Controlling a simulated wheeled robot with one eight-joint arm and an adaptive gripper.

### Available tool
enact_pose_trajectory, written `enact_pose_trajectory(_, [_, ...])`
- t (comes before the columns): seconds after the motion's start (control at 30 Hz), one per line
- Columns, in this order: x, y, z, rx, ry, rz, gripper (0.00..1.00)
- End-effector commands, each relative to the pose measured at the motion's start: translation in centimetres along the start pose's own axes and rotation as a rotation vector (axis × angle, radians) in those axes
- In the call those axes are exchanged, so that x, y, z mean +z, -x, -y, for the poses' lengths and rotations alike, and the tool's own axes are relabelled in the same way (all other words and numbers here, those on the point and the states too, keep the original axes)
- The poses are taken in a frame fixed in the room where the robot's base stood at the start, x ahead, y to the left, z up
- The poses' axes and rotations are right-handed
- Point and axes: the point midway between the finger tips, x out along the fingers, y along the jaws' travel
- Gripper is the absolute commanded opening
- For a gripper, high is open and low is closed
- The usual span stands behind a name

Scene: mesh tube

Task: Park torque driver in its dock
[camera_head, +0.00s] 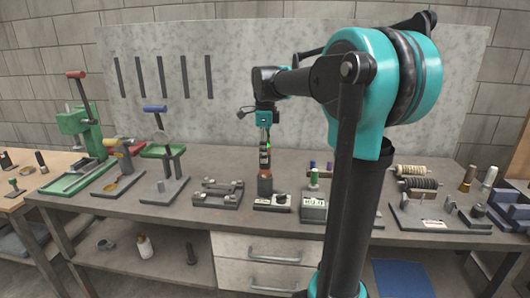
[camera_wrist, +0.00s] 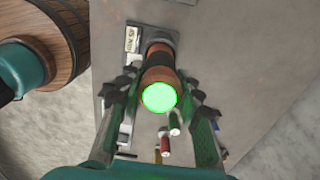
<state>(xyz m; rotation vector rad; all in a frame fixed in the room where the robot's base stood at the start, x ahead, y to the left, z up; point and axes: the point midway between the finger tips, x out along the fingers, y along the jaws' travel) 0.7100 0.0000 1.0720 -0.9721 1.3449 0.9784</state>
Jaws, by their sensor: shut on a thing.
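The torque driver (camera_head: 265,185) stands roughly upright over its dock, with a dark lower body and a copper-brown band. My gripper (camera_head: 265,148) comes down from above and is shut on its upper part. In the wrist view the driver (camera_wrist: 159,72) points away between my two fingers, its near end bright green. The dock (camera_head: 272,203) is a low dark base with a pale label, on the bench below the driver. The dock's label also shows in the wrist view (camera_wrist: 131,39). I cannot tell whether the driver's lower end is seated in the dock or just above it.
A dark clamp fixture (camera_head: 217,193) stands left of the dock, and a grey block with a green-topped piece (camera_head: 314,203) stands close on the right. The bench front edge is clear.

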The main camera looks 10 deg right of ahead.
Motion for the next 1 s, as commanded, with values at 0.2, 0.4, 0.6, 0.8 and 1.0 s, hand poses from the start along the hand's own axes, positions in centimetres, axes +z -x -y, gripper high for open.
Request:
enact_pose_trajectory(0.2, [0.0,0.0,0.0,0.000,0.000,0.000,0.52])
enact_pose_trajectory(0.4, [0.0,-0.1,0.0,0.000,0.000,0.000,0.59])
enact_pose_trajectory(0.6, [0.0,0.2,0.0,0.000,0.000,0.000,0.59])
enact_pose_trajectory(0.8, [0.0,2.7,0.0,0.000,0.000,0.000,0.59])
enact_pose_trajectory(1.0, [0.0,6.8,0.0,0.000,0.000,0.000,0.59])
